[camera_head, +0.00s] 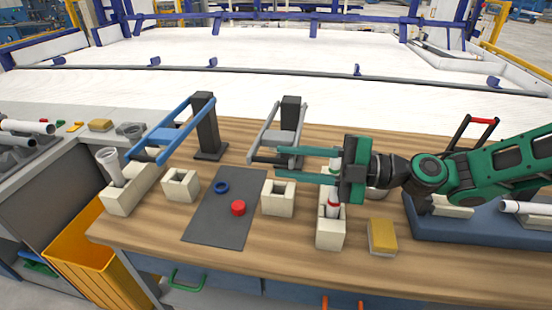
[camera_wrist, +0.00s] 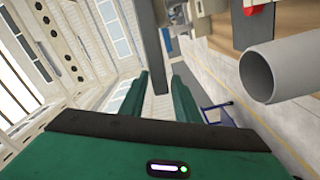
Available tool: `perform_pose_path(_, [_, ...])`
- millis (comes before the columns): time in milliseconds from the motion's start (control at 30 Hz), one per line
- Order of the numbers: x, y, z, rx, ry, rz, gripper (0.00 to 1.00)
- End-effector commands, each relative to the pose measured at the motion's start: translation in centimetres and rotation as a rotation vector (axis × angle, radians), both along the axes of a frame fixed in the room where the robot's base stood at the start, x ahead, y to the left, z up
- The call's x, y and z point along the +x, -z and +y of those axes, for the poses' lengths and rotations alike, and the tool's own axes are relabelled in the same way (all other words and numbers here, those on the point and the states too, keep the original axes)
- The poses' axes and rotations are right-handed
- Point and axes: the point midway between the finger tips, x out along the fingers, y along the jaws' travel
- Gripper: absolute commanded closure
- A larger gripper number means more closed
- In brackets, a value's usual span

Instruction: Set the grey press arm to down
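The grey press arm (camera_head: 263,133) is a frame of two rods. It runs from beside the top of a black column (camera_head: 291,113) toward the near side, with a crossbar at its near end. Its exact tilt is hard to judge. The fingers also show apart in the wrist view (camera_wrist: 158,95).
A blue press arm (camera_head: 176,128) stands to the left. Cream blocks (camera_head: 278,197) stand in front, one holding a red-banded white piece (camera_head: 333,206) below my gripper. A dark mat (camera_head: 215,225) carries a blue ring and red cap. A yellow sponge (camera_head: 382,236) lies right.

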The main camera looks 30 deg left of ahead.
Motion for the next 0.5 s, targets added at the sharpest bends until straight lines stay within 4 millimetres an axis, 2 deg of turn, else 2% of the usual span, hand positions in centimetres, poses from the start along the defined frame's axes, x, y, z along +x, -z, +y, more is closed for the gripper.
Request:
perform_pose_path(33, [0.5, 0.0, -1.0, -0.001, 0.005, 0.000, 0.71])
perform_pose_path(200, [1.2, 0.1, -3.5, -0.002, 0.003, 0.001, 0.71])
perform_pose_path(333, [1.5, 0.1, -4.6, -0.001, 0.001, 0.001, 0.71])
perform_pose_path(500, [1.7, 0.1, -5.1, -0.001, 0.001, 0.001, 0.71])
